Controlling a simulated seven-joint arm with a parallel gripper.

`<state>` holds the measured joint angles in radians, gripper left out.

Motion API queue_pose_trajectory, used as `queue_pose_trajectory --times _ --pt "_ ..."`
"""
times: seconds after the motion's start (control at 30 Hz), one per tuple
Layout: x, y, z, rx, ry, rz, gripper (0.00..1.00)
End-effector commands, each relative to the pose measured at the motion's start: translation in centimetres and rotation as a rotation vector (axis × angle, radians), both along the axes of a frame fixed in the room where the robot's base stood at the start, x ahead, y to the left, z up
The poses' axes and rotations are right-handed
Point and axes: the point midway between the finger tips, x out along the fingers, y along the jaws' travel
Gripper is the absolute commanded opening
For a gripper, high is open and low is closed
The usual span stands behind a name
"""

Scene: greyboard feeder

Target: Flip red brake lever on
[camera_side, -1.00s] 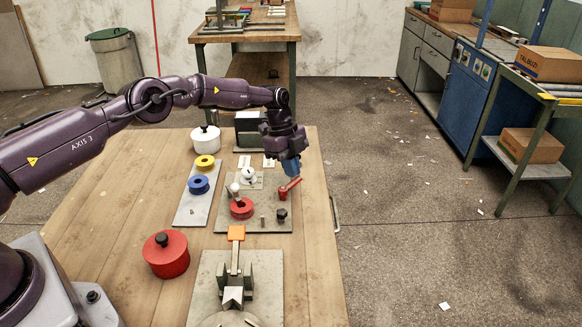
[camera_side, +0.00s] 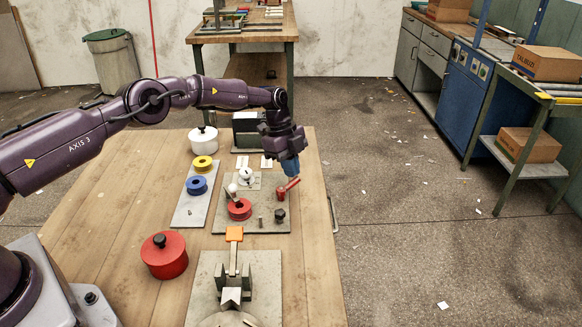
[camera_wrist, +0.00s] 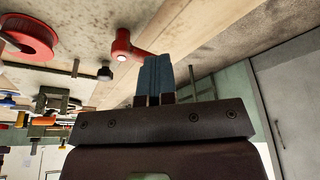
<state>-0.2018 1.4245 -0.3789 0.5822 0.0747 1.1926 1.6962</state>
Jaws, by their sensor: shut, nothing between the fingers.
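The red brake lever (camera_side: 288,186) stands at the right side of the grey plate (camera_side: 222,221) on the wooden table, its handle slanting up to the right. My gripper (camera_side: 291,176) is shut and empty, fingers pointing down, right by the upper end of the lever handle. In the wrist view the lever (camera_wrist: 122,46) shows just beyond the blue fingertips (camera_wrist: 155,60). The fingers overlap the handle's end there, so I cannot tell whether they touch it.
On the plate are a red spool (camera_side: 239,209), a black knob (camera_side: 280,215) and a white knob (camera_side: 246,174). Blue (camera_side: 196,185) and yellow (camera_side: 203,163) rings lie to the left. A red pot (camera_side: 164,255) and an orange-handled clamp (camera_side: 234,234) stand nearer. Floor right of the table is open.

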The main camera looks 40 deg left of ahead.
Motion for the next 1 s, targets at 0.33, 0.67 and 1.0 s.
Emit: queue_pose_trajectory --times 0.33,0.67,1.0 --pt "-0.2 0.2 -0.2 0.004 0.009 -0.002 0.00" --pt "0.0 1.9 5.5 0.003 0.000 0.001 0.00" --pt "0.0 3.7 11.3 0.001 -0.001 0.000 0.00"
